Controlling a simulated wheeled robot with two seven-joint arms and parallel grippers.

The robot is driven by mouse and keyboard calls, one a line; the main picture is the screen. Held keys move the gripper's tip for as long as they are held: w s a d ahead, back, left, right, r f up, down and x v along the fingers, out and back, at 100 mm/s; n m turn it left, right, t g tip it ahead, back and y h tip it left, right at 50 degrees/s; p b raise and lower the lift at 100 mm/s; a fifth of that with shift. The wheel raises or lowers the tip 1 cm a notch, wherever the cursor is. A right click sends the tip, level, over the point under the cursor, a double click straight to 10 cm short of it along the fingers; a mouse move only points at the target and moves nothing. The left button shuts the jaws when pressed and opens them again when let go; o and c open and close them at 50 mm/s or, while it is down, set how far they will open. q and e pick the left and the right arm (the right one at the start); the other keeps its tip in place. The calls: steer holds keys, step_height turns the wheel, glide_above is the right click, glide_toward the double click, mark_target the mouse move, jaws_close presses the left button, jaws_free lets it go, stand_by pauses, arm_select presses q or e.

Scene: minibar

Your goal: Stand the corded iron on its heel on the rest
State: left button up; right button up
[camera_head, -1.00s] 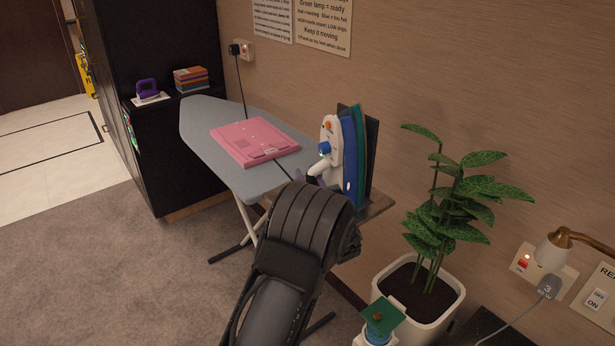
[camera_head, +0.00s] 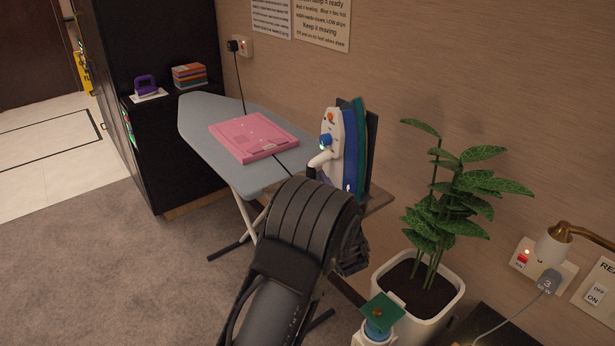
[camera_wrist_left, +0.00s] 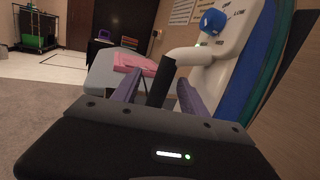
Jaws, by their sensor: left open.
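The white iron (camera_head: 335,130), with a blue dial and blue soleplate, stands upright, nose up, at the right end of the ironing board (camera_head: 205,125). The iron also shows close up in the left wrist view (camera_wrist_left: 232,50). My left gripper (camera_wrist_left: 160,80) is open, its purple fingers either side of a dark cylindrical piece at the end of the iron's white handle. Contact cannot be told. My right gripper is not in view.
A pink folded item (camera_head: 250,135) lies on the board. Teal and dark panels (camera_head: 372,150) stand close behind the iron, near the wall. A potted plant (camera_head: 430,235) is to the right. A black cabinet (camera_head: 165,160) stands left; the carpet is open.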

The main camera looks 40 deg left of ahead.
arm_select(q)
steer(key=v, duration=0.3)
steer(key=shift+s+d, duration=0.15)
steer(key=shift+d, duration=0.05)
steer(key=shift+r, duration=0.1)
